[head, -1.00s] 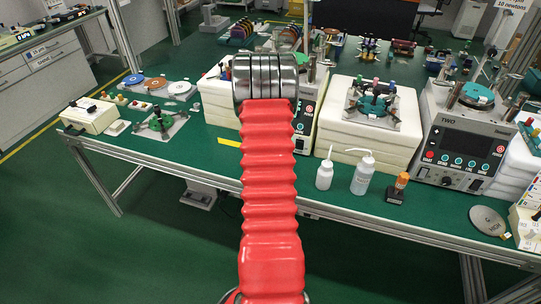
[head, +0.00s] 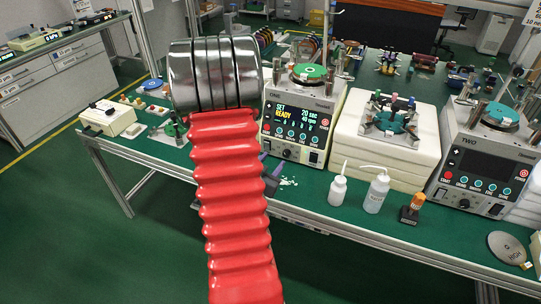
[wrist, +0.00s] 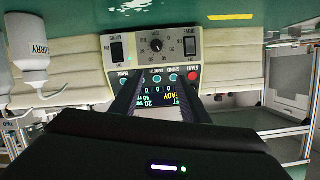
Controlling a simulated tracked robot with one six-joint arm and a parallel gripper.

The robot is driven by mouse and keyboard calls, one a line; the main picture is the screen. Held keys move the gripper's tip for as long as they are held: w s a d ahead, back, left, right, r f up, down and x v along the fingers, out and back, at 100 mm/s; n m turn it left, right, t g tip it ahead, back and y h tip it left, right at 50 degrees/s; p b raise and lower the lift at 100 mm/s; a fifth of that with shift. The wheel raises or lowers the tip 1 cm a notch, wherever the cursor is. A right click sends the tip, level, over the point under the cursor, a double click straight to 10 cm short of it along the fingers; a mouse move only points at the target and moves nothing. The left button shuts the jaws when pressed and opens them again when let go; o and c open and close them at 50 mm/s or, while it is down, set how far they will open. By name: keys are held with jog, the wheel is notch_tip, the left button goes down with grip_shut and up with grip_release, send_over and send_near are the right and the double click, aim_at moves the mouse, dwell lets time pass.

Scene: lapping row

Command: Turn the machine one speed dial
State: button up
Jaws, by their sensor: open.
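Machine one (head: 300,122) stands on the green bench. Its screen reads SET READY, 20 sec, 40 rpm. Its speed dial (head: 287,153) is a small dark knob low on the front panel. In the wrist view the panel is upside down, and the dial (wrist: 156,44) shows between two rocker switches. My gripper (wrist: 160,80) is open and empty, its two dark fingers pointing at the panel with the dial between and beyond their tips. They overlap the button row in the picture; I cannot tell the exact gap. In the head view my red arm partly hides the gripper.
White bottles (head: 338,190) (head: 376,191) and an orange-topped item (head: 413,208) stand right of machine one at the bench front. White slabs (head: 385,150) with a fixture stand beside it. Machine two (head: 485,165) is farther right. A beige box (head: 108,119) sits at the left.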

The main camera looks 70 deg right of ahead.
aim_at(286, 155)
jog(key=shift+a+f+n+y, duration=0.25)
jog(key=shift+f+n+y, duration=0.05)
jog(key=shift+f+n, duration=0.3)
jog(key=shift+a+f+n+y, duration=0.3)
jog(key=shift+f+n, duration=0.15)
jog(key=shift+n, duration=0.15)
jog(key=shift+s+d, duration=0.1)
jog(key=shift+d, duration=0.05)
jog(key=x, duration=1.3)
jog(key=shift+s+d+f, duration=0.1)
jog(key=shift+d, duration=0.2)
jog(key=shift+c, duration=0.7)
jog(key=c, duration=0.9)
